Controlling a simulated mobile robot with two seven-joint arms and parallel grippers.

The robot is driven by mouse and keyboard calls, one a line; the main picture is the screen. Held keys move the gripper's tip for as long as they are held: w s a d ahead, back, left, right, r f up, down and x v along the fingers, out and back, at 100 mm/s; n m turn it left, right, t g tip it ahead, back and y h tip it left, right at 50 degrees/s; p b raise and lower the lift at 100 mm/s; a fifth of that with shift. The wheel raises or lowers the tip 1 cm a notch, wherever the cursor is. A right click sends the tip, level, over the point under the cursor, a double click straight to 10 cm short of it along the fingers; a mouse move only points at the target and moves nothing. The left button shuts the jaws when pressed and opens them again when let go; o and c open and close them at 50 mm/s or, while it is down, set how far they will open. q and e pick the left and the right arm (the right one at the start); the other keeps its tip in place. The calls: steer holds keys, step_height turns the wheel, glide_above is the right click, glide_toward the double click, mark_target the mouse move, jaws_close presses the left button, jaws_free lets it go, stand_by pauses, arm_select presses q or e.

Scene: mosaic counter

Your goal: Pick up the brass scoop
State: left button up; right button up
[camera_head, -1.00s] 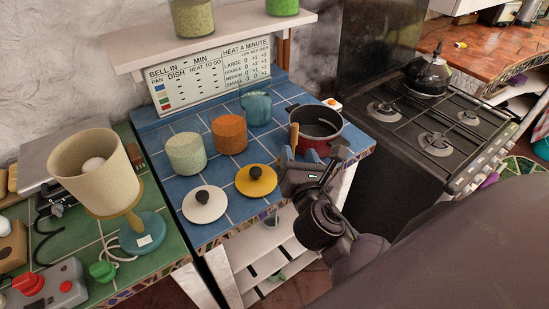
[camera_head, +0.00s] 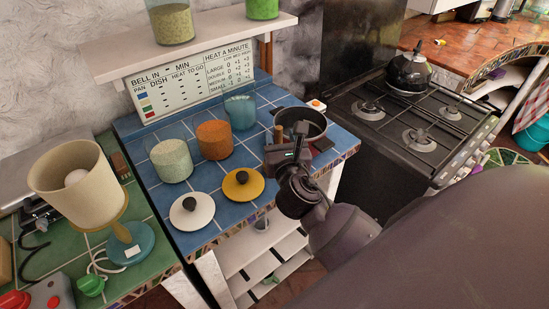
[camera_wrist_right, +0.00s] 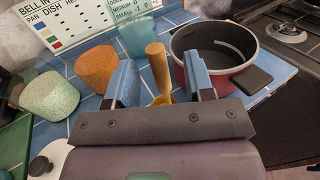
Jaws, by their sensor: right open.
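The brass scoop has an upright wooden handle (camera_wrist_right: 158,66) and a yellow brass lower part (camera_wrist_right: 163,100), partly hidden behind my gripper's body. It stands on the blue tiles beside the dark red pot. In the head view only its handle (camera_head: 278,134) shows. My right gripper (camera_head: 284,152) is over the counter's front right part. In the right wrist view its two blue-padded fingers (camera_wrist_right: 161,80) are apart, with the scoop's handle seen between them. I cannot tell whether either finger touches it. My left gripper is not in view.
The red pot (camera_wrist_right: 207,50) is close beside the right finger, with its dark handle (camera_wrist_right: 252,80) sticking out. Jars with green (camera_head: 170,163), orange (camera_head: 214,140) and blue (camera_head: 240,110) colours stand left. White (camera_head: 185,217) and yellow (camera_head: 237,193) lids lie in front.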

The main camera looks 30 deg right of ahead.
steer(key=x, duration=0.4)
steer(key=shift+w+f, duration=0.15)
jaws_close()
